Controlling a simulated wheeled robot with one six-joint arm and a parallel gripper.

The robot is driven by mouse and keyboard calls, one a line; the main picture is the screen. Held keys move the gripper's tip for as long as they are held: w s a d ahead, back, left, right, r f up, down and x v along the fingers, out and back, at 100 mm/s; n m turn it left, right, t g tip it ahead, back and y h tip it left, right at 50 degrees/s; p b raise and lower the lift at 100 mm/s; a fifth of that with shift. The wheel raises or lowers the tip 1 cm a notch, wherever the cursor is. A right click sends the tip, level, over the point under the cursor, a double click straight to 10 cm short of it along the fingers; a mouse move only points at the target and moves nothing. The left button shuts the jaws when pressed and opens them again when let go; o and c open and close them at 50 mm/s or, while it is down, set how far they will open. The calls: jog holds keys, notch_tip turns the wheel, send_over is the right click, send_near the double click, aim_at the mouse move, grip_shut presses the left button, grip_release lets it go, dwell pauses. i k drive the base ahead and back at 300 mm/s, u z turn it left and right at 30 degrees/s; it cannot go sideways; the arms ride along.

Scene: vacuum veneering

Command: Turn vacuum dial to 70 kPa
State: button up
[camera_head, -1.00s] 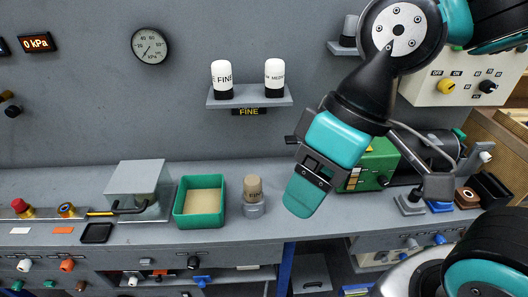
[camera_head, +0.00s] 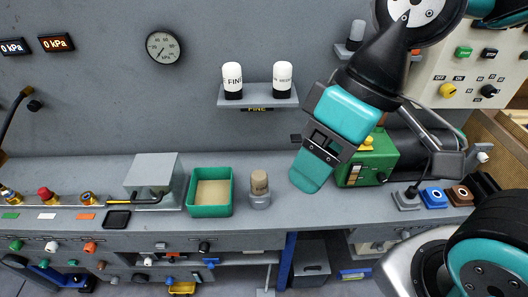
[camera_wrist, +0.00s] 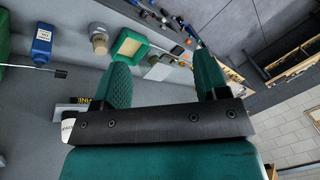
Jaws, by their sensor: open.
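A round gauge (camera_head: 162,47) marked kPa hangs on the grey wall; its needle reading is too small to tell. Two lit displays, a blue-white one (camera_head: 14,47) and an orange one (camera_head: 56,43), show 0 kPa at upper left. Knobs on gold bases, one red-topped (camera_head: 45,194) and one blue-topped (camera_head: 88,198), stand at the bench's left; I cannot tell which control is the vacuum dial. My gripper (camera_head: 311,174) is open and empty over the bench, far right of these knobs. In the wrist view both fingers (camera_wrist: 164,78) stand apart with nothing between them.
A grey press-like box (camera_head: 152,174), a green tray (camera_head: 210,174) and a capped jar (camera_head: 260,184) stand on the bench between my gripper and the knobs. A green machine (camera_head: 368,160) is close right of my gripper. A small shelf (camera_head: 262,101) holds two white-topped containers.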

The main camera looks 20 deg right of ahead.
aim_at(488, 91)
jog(key=z, duration=2.2)
jog(key=k, duration=0.65)
jog(key=u, duration=0.5)
jog(key=i, duration=0.45)
